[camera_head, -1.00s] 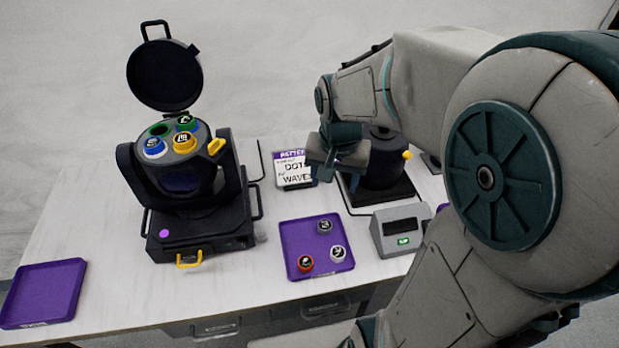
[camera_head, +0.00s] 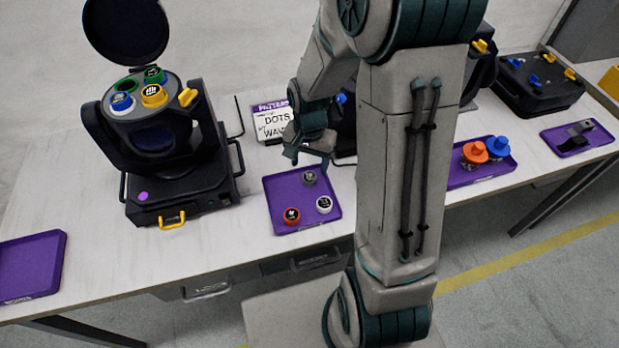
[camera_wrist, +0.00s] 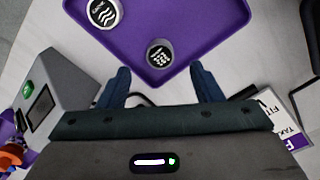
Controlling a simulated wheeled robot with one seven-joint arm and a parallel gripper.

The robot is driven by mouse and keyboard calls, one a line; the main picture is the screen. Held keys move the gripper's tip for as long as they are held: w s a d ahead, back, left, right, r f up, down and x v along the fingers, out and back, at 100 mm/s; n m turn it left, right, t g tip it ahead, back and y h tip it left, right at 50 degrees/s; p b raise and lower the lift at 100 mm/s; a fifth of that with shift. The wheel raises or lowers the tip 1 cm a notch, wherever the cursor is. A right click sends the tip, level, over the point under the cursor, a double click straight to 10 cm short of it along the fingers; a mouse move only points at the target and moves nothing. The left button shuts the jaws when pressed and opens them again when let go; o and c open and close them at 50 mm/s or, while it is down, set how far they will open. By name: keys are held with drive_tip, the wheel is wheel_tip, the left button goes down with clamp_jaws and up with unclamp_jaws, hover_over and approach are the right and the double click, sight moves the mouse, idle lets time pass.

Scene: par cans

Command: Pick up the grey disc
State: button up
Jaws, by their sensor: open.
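The grey disc (camera_head: 309,177) lies near the back edge of the purple tray (camera_head: 286,228), with a dark patterned top. It also shows in the wrist view (camera_wrist: 160,53), ahead of and between my fingertips. My gripper (camera_head: 310,160) is open and empty, above the tray's back edge and close to the grey disc. In the wrist view its two fingers (camera_wrist: 163,78) stand apart, short of the disc.
A black par can (camera_head: 155,140) with its lid open holds blue, yellow and green discs at the left. A sign (camera_head: 272,122) stands behind the tray. An empty purple tray (camera_head: 32,265) lies far left. A grey box (camera_wrist: 55,95) with a green button is beside my gripper.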

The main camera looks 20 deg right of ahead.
sight(309, 177)
drive_tip(key=shift+f+p, duration=0.3)
drive_tip(key=shift+f, duration=2.35)
drive_tip(key=c, duration=1.1)
